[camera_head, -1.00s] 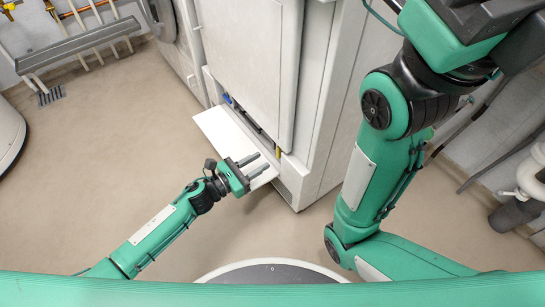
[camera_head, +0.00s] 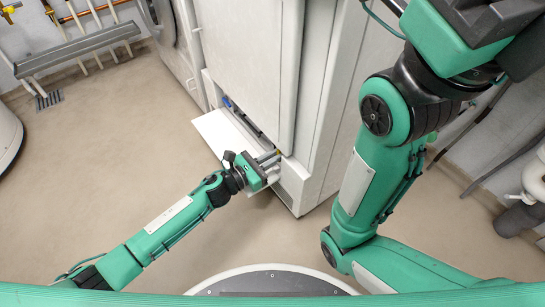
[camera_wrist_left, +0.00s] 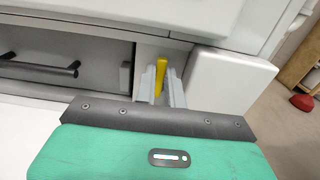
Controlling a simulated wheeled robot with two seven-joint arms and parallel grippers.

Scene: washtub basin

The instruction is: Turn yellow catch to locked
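The yellow catch (camera_wrist_left: 161,74) is a narrow upright tab on the pale front of the machine, in the upper middle of the left wrist view. My left gripper (camera_wrist_left: 160,86) has its two grey fingers on either side of the catch, close against it, so they look shut on it. In the head view my left gripper (camera_head: 276,158) is at the lower front corner of the white machine (camera_head: 245,60), and its fingers largely hide the catch. My right arm (camera_head: 375,170) hangs at the right, and its gripper is out of view.
A white flap (camera_head: 212,132) sticks out low from the machine, just left of my left gripper. A dark bar handle (camera_wrist_left: 40,68) lies in the recess left of the catch. A pale block (camera_wrist_left: 228,82) stands right of the fingers. The floor in front is clear.

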